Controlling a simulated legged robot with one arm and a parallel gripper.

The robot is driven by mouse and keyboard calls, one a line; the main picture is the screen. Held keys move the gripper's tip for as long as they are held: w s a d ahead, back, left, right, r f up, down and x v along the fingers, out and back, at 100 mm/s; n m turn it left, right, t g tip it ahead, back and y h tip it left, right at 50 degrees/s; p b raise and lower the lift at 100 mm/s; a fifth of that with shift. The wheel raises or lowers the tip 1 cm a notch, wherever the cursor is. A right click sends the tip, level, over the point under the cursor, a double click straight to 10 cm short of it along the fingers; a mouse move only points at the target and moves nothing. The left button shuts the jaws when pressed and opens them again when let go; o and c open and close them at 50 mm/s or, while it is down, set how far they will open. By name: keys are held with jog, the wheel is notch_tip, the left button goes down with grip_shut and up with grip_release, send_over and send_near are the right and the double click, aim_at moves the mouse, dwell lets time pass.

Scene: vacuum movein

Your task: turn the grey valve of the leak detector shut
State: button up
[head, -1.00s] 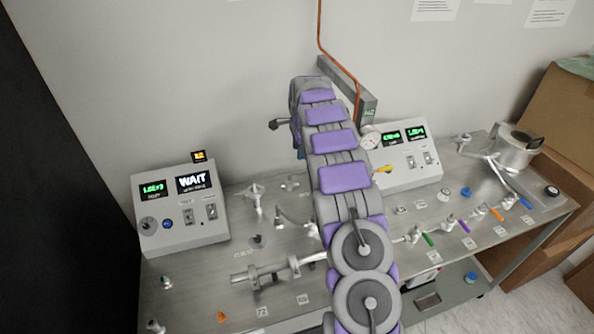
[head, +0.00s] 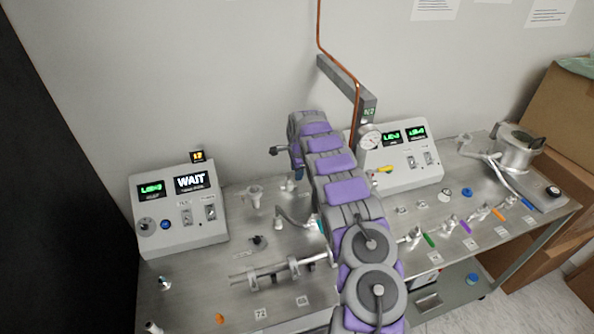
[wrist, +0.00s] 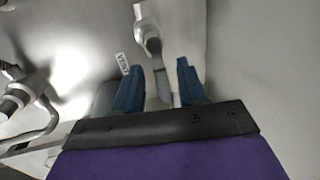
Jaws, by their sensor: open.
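In the wrist view a silver valve body (wrist: 147,18) has a grey lever handle (wrist: 160,75) pointing down between my fingers. A small tag reading VENT (wrist: 122,63) is beside it. My gripper (wrist: 158,78) is open, with one blue finger on each side of the lever. I cannot tell if either finger touches it. In the head view my arm hides most of the gripper and the area below it, so I cannot make out this valve clearly there. A grey box with a WAIT display (head: 190,182) stands on the left of the steel bench.
A second grey display box (head: 405,158) and a round gauge (head: 370,138) are behind my arm on the right. A grey beam (head: 345,85) with a copper pipe is above. Several coloured-handle valves line the steel bench (head: 210,285). Cardboard boxes (head: 565,120) stand at far right.

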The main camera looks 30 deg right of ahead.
jog(key=shift+c, duration=0.5)
grip_shut()
